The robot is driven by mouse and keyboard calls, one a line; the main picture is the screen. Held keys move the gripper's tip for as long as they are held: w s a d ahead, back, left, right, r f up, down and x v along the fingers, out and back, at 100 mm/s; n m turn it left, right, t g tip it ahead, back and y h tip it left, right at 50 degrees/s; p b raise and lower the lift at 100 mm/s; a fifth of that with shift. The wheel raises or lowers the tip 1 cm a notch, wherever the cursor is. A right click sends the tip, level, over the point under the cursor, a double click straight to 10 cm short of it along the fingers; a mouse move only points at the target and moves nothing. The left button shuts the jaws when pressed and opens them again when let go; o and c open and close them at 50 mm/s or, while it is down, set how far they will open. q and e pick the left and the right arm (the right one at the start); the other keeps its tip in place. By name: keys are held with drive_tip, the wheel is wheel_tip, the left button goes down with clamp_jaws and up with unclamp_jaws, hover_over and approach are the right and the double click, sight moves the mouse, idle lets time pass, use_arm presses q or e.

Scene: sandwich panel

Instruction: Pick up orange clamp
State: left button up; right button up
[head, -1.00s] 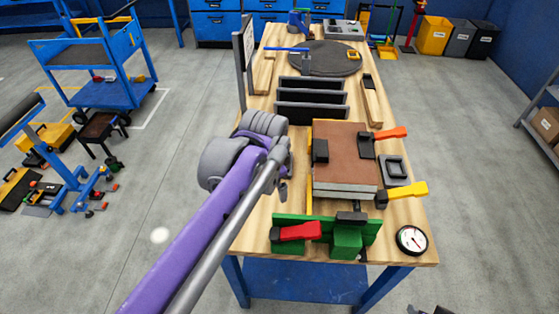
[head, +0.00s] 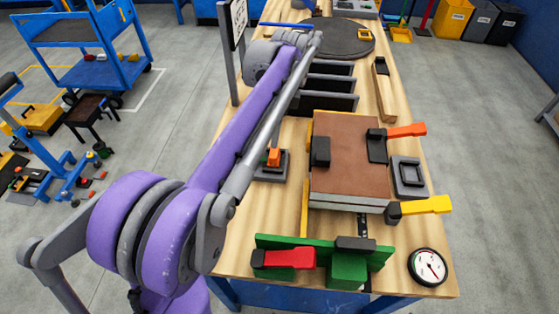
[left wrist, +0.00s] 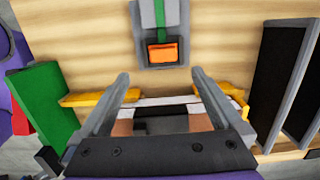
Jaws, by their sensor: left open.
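An orange piece (head: 273,157) sits on a small grey pad (head: 276,173) left of the panel, partly behind my left arm. In the left wrist view, the orange block (left wrist: 162,53) and grey base (left wrist: 181,25) with a green strip lie beyond the fingertips. A second orange-handled clamp (head: 405,131) is on the brown panel's right edge. I cannot tell which one the task means. My left gripper (left wrist: 160,78) is open, its fingers apart, with nothing between the tips. In the head view its fingers are not distinguishable. My right gripper is out of view.
The brown panel (head: 347,150) lies mid-table, with a yellow-handled clamp (head: 425,205) at its right. A red-handled clamp (head: 285,258) is on the green fixture (head: 380,257) in front. Black slotted racks (head: 330,102) stand behind. A gauge (head: 430,266) lies at the front right.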

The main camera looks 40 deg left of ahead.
sight(274, 152)
use_arm(q)
drive_tip(key=f, duration=0.5)
drive_tip(key=shift+w+a, duration=0.25)
drive_tip(key=shift+w, duration=0.05)
drive_tip(key=shift+s+f, duration=0.1)
drive_tip(key=shift+f, duration=0.25)
drive_tip(key=f, duration=0.5)
drive_tip(key=shift+s+a+f+b, duration=0.15)
drive_tip(key=shift+a+f+b, duration=0.2)
drive_tip(key=shift+a, duration=0.05)
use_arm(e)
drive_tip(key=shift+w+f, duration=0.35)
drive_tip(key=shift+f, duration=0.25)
use_arm(q)
drive_tip(key=shift+c, duration=0.2)
